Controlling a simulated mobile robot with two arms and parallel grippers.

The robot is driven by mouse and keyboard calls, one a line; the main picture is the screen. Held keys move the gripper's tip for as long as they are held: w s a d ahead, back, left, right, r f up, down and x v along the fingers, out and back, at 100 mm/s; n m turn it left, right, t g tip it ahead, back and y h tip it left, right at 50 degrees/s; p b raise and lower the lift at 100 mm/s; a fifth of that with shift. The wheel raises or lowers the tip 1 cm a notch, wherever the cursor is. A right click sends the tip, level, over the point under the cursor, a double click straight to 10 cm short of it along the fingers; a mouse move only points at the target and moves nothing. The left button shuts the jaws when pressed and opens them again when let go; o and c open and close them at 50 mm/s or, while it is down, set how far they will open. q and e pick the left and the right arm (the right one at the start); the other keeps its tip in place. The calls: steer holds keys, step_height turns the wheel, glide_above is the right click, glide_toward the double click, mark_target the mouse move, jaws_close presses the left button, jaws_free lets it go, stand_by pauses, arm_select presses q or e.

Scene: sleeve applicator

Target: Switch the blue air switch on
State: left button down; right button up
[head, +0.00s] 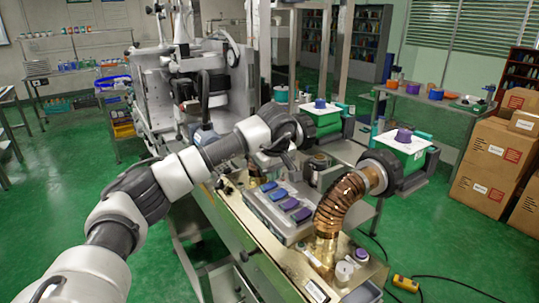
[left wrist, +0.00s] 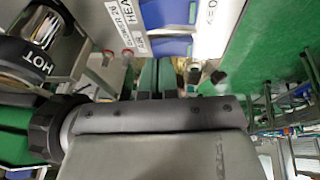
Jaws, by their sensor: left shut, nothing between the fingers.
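A pale switch box (head: 262,212) on the brass-coloured bench carries a row of blue to purple rocker switches. The far switch (head: 268,187) looks bluest, and the near switch (head: 302,215) looks more purple. My left gripper (head: 287,161) is shut and empty, above and just beyond the far end of the row. In the left wrist view its fingers (left wrist: 157,80) point toward two blue switches, one blue switch (left wrist: 172,46) nearest the fingertips. Labels beside them are only partly readable. My right gripper is not in view.
A ribbed copper pipe (head: 334,208) rises right of the switch box. A green and white machine (head: 397,152) stands behind it. Cardboard boxes (head: 487,165) stand far right. Green floor lies open at left.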

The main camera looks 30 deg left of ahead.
mark_target(270, 188)
arm_select(q)
steer(key=shift+w+d+f, duration=0.1)
steer(key=shift+w+f, duration=0.05)
steer(key=shift+f, duration=0.35)
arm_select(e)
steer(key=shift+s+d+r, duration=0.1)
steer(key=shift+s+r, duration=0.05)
arm_select(q)
steer(key=shift+w+d+f, duration=0.15)
steer(key=shift+w+f, duration=0.15)
steer(key=shift+f, duration=0.1)
steer(key=shift+s+a+r, duration=0.15)
steer(key=shift+s+a, duration=0.05)
steer(key=shift+s, duration=0.2)
steer(key=shift+s+a+r, duration=0.1)
steer(key=shift+s+a, duration=0.05)
steer(key=shift+s, duration=0.25)
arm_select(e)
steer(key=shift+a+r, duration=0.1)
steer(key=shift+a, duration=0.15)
